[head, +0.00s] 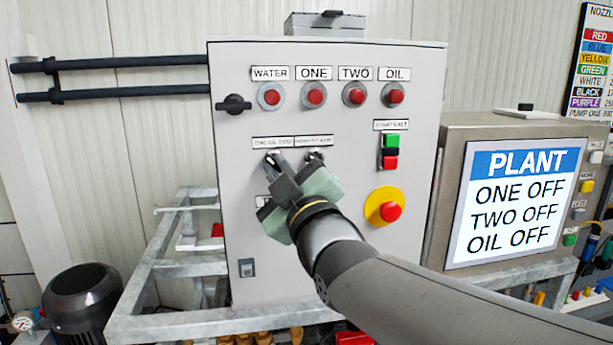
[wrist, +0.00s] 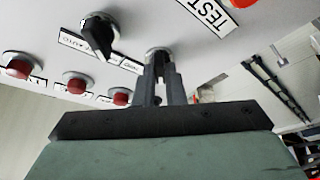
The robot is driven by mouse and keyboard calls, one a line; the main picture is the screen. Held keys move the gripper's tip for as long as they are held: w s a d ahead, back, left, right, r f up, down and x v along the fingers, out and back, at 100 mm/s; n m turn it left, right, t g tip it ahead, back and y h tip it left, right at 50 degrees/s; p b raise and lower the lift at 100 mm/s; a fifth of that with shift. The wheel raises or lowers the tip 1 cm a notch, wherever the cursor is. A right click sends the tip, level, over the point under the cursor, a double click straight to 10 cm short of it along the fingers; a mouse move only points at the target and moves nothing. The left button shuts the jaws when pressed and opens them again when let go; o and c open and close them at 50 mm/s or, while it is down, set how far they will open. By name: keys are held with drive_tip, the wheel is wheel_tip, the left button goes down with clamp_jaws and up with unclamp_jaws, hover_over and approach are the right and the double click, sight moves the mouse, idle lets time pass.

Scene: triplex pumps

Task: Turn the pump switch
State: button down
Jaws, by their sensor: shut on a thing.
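The pump switch (head: 270,157) is a small selector knob under the left label in the middle of the grey control cabinet (head: 345,250). My gripper (head: 274,165) reaches it from the lower right. In the wrist view, my gripper's two narrow fingers (wrist: 159,68) are shut on the pump switch at the panel. The fingers hide most of the knob, so I cannot tell which way it points. A second black selector knob (wrist: 100,36) sits beside it; in the head view this knob (head: 315,156) is just right of my gripper.
Red lamps (head: 315,94) line the cabinet top. A green and red start button (head: 390,150) and a yellow-ringed emergency stop (head: 385,206) are to the right. The plant display (head: 515,205) reads ONE OFF, TWO OFF, OIL OFF. A metal frame (head: 165,325) runs below.

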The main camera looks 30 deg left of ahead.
drive_tip(key=m+t+h+b, duration=0.1)
drive_tip(key=m+b, duration=0.2)
drive_tip(key=m+t+b, duration=0.2)
drive_tip(key=m+b, duration=0.1)
drive_tip(key=m+t+h+b, duration=0.1)
drive_tip(key=m+b, duration=0.2)
drive_tip(key=m, duration=0.1)
drive_tip(key=shift+s+a+f+t+h, duration=0.15)
drive_tip(key=shift+a+f+t+h, duration=0.05)
drive_tip(key=shift+f+t+h, duration=0.1)
drive_tip(key=m+h, duration=0.1)
drive_tip(key=m, duration=0.1)
drive_tip(key=m+t+h, duration=0.1)
drive_tip(key=m, duration=0.2)
drive_tip(key=m+t+h+p, duration=0.1)
drive_tip(key=m, duration=0.2)
drive_tip(key=shift+s+a+r+h, duration=0.1)
drive_tip(key=shift+a+r+h, duration=0.1)
drive_tip(key=shift+r+h, duration=0.1)
drive_tip(key=shift+s+m+t+h+p, duration=0.15)
drive_tip(key=shift+m+h+p, duration=0.2)
drive_tip(key=shift+m+h, duration=0.8)
drive_tip(key=shift+w+m+t+h+p, duration=0.15)
drive_tip(key=shift+m+h+p, duration=0.2)
drive_tip(key=shift+m, duration=1.6)
drive_tip(key=shift+s+a+m, duration=0.1)
drive_tip(key=shift+m, duration=0.2)
drive_tip(key=c, duration=1.5)
unclamp_jaws()
